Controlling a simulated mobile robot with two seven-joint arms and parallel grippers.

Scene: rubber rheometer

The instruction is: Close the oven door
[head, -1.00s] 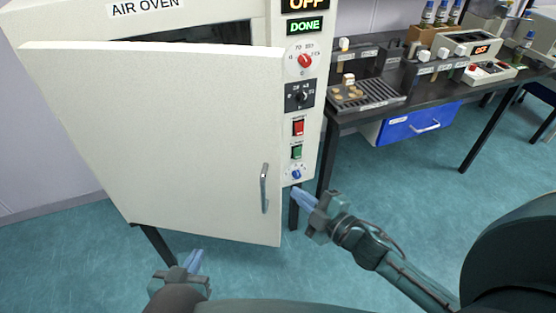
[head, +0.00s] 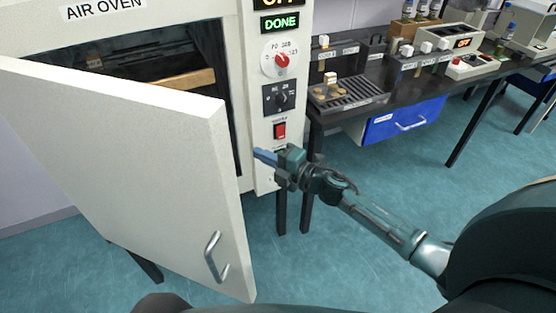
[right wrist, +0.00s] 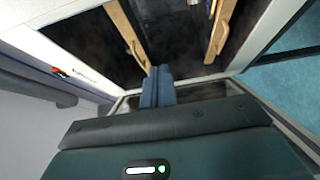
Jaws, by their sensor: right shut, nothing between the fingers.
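The air oven's white door (head: 130,165) stands ajar in the head view, its free edge swung out toward me. A metal handle (head: 214,257) sits low near that edge. Behind the door, the dark oven interior (head: 190,55) shows with a wooden-coloured shelf piece (head: 185,82). My right gripper (head: 258,155) is shut and empty, just right of the door's free edge, in front of the lower control panel. In the right wrist view its blue fingers (right wrist: 157,88) are together and point toward the oven opening. My left gripper is not in view.
The oven's control panel (head: 281,85) with knobs and a red switch (head: 280,131) is right of the opening. A dark bench (head: 375,100) with a blue drawer (head: 405,120), a grooved tray (head: 350,97) and instruments stands farther right. The floor between is clear.

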